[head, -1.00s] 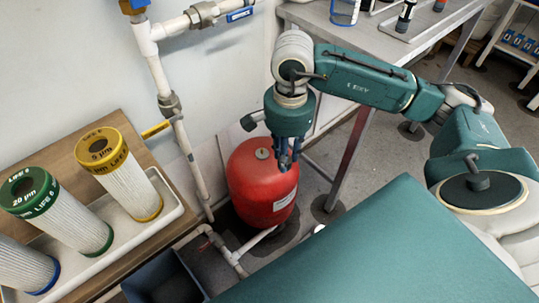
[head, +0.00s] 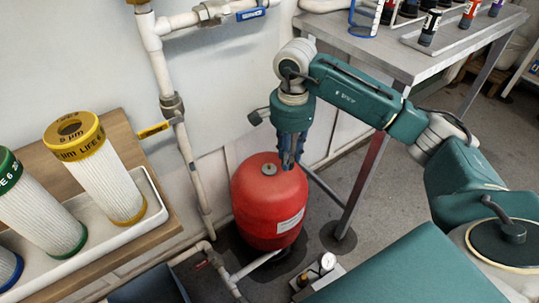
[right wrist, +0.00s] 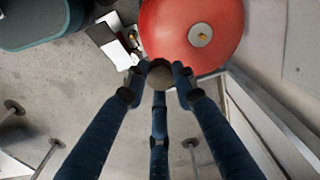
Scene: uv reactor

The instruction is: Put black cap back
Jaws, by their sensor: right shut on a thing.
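My right gripper (head: 288,162) points down just in front of the upper right of the red tank (head: 262,222). It is shut on the black cap, a dark round piece (right wrist: 160,74) between its fingertips in the right wrist view. The head view hides the cap behind the fingers. The tank also shows in the right wrist view (right wrist: 180,20), where its bare brassy valve stem (right wrist: 200,35) lies to the upper right of the cap. The stem also shows on top of the tank in the head view (head: 269,169), left of the fingertips. My left gripper is not in view.
White pipes (head: 163,70) run down the wall left of the tank. A metal table (head: 400,50) with bottles stands behind my right arm. Filter cartridges (head: 95,170) sit in a white tray at left.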

